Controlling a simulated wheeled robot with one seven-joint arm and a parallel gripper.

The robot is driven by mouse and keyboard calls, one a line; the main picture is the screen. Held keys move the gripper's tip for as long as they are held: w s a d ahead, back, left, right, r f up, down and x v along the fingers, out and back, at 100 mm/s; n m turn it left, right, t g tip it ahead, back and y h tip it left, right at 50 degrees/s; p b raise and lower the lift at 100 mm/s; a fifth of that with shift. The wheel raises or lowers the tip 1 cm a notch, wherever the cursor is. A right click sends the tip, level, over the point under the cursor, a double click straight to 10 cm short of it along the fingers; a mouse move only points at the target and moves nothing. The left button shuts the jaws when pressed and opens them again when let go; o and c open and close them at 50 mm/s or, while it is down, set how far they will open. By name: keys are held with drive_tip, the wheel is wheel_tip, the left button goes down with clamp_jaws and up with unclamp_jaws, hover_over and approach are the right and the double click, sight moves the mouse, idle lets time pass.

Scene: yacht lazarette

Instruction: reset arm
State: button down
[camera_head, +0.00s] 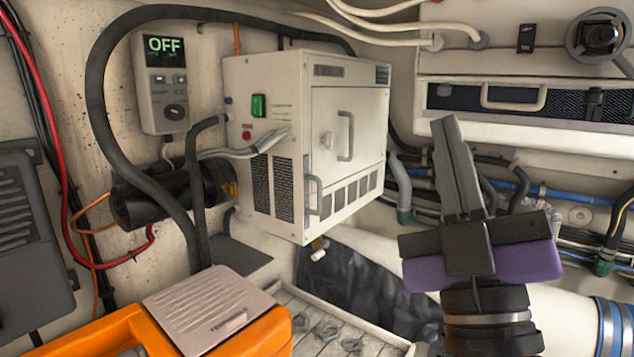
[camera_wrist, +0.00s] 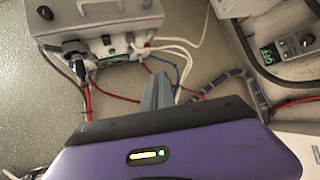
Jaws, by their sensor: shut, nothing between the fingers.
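My gripper (camera_head: 444,125) is raised at the right of the head view, its grey fingers together and pointing up, with nothing between them. Its purple and black body shows below the fingers. In the wrist view, my gripper (camera_wrist: 157,80) points at the wall, fingers closed, in front of cables and a white box (camera_wrist: 100,20). No object is held.
A white cabinet unit (camera_head: 345,130) with handles hangs left of my gripper. A control panel (camera_head: 160,75) reads OFF. An orange case (camera_head: 120,335) sits at the lower left. Hoses and cables line the walls. A white pipe (camera_head: 570,312) runs at the lower right.

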drive_tip(key=s+d+f+m+g+y+b, duration=0.1)
drive_tip(key=s+f+m+g, duration=0.2)
drive_tip(key=f, duration=1.1)
drive_tip(key=s+d+f+g+y, duration=0.15)
drive_tip(key=s+f, duration=0.45)
drive_tip(key=f, duration=0.8)
drive_tip(key=s+d+f+m+g+h+b, duration=0.1)
drive_tip(key=s+f+g, duration=0.3)
drive_tip(key=s+f, duration=0.6)
drive_tip(key=s+d+f+m+g+h+b, duration=0.1)
drive_tip(key=s+d+f+m+g, duration=0.3)
drive_tip(key=s+f, duration=0.7)
drive_tip(key=shift+s+h, duration=0.75)
drive_tip(key=shift+s, duration=0.05)
drive_tip(key=shift+g, duration=0.25)
